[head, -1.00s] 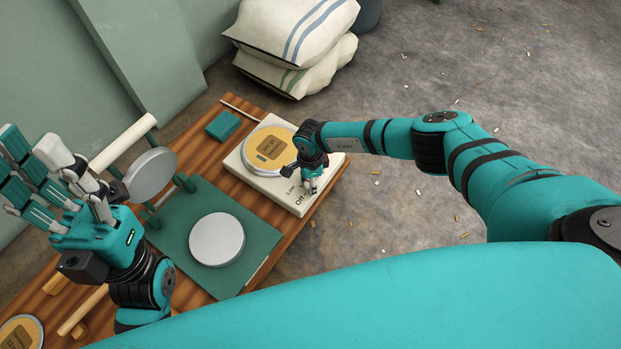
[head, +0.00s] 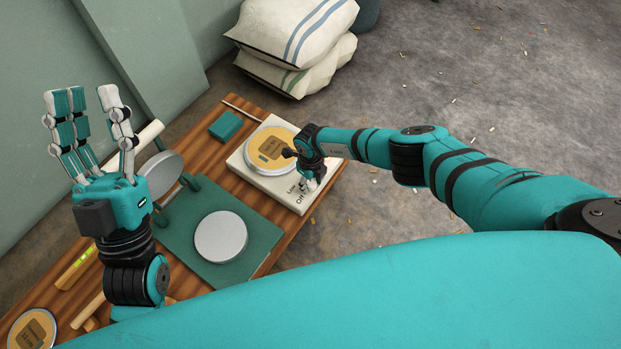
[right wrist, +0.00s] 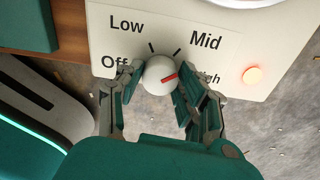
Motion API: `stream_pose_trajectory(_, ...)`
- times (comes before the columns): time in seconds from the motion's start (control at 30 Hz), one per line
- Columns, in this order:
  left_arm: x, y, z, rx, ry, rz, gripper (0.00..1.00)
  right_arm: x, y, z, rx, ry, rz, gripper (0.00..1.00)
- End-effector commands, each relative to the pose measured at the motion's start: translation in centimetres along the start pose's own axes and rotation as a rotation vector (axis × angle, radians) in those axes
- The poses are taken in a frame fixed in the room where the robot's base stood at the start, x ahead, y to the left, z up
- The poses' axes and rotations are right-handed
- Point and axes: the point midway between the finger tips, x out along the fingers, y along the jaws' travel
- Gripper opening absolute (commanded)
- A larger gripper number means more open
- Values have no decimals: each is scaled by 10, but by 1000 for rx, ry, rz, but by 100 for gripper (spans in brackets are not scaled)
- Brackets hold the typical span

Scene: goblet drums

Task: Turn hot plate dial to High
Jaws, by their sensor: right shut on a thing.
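The hot plate (head: 240,163) is a cream box with a round top at the table's far right end. Its white dial (right wrist: 158,76) has a red mark pointing right, towards the "High" label (right wrist: 212,78), which my fingers partly cover. The "Low", "Mid" and "Off" labels also show. My right gripper (head: 308,183) is over the front panel; in the right wrist view its fingers (right wrist: 154,88) are shut on the dial from both sides. In the head view the gripper hides the dial. My left gripper (head: 90,100) is open and empty, raised at the left with fingers up.
A red light (right wrist: 252,75) glows on the panel. A gold-labelled round item (head: 270,146) lies on the hot plate. A teal block (head: 225,125) lies behind. Sacks (head: 292,40) lie beyond the table.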

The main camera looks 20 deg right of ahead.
Motion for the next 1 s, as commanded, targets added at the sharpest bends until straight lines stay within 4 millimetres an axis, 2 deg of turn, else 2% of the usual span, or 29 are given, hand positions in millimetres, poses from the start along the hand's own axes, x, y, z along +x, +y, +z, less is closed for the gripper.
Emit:
stream_pose_trajectory(0.3, -4, -6, 48, 14, -287, -10, 34, -2, 0, 0, 298, 0, -1, 5)
stream_pose_trajectory(0.5, -12, -9, 70, 20, -422, -16, 34, -1, 0, 0, 462, -1, 0, 5)
stream_pose_trajectory(0.7, -20, -12, 84, 24, -514, -21, 34, -1, -1, 0, 583, -1, -1, 5)
stream_pose_trajectory(1.0, -27, -14, 94, 26, -582, -25, 34, -1, 0, 0, 675, -1, -1, 5)
